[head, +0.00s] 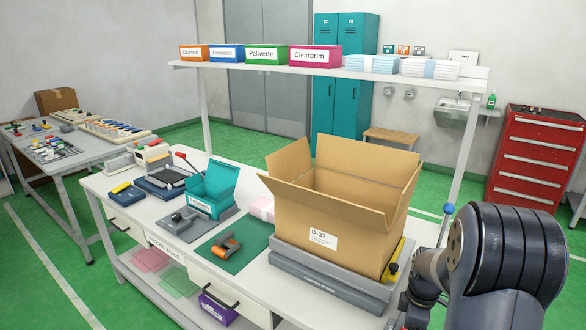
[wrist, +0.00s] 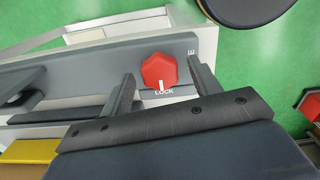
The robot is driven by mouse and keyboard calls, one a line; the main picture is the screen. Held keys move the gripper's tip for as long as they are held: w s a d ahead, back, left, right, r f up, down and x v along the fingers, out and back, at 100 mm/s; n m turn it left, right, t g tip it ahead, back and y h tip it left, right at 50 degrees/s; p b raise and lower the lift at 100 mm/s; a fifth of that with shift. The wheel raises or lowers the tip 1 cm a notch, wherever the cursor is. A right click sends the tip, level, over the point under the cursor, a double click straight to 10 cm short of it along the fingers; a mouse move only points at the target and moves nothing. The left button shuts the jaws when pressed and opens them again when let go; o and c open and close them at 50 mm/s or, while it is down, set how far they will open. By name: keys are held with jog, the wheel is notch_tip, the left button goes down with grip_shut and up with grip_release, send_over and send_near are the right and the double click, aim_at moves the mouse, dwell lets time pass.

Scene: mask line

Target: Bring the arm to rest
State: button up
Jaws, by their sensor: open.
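My gripper (wrist: 160,70) is open in the wrist view, its two fingers spread apart with nothing held between them. A red faceted knob (wrist: 158,68) shows between the fingers, mounted on a grey panel (wrist: 90,78). Its white mark points down to the word LOCK. I cannot tell whether the fingers touch the knob. In the head view, my arm (head: 510,255) is at the lower right, beside the workbench's right end; the gripper cannot be made out there.
An open cardboard box (head: 345,205) labelled D-37 stands on a grey platform (head: 325,285) close to my arm. The white workbench (head: 110,190) also holds a teal box (head: 208,188) and tools. A red drawer cabinet (head: 535,155) stands behind right.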

jog(key=n+p, duration=0.1)
jog(key=n, duration=0.2)
jog(key=shift+r+n, duration=0.1)
jog(key=shift+n, duration=0.3)
jog(key=n, duration=0.3)
jog(key=shift+n+p, duration=0.3)
jog(key=shift+p, duration=0.1)
jog(key=shift+r, duration=1.15)
jog(key=shift+r, duration=0.1)
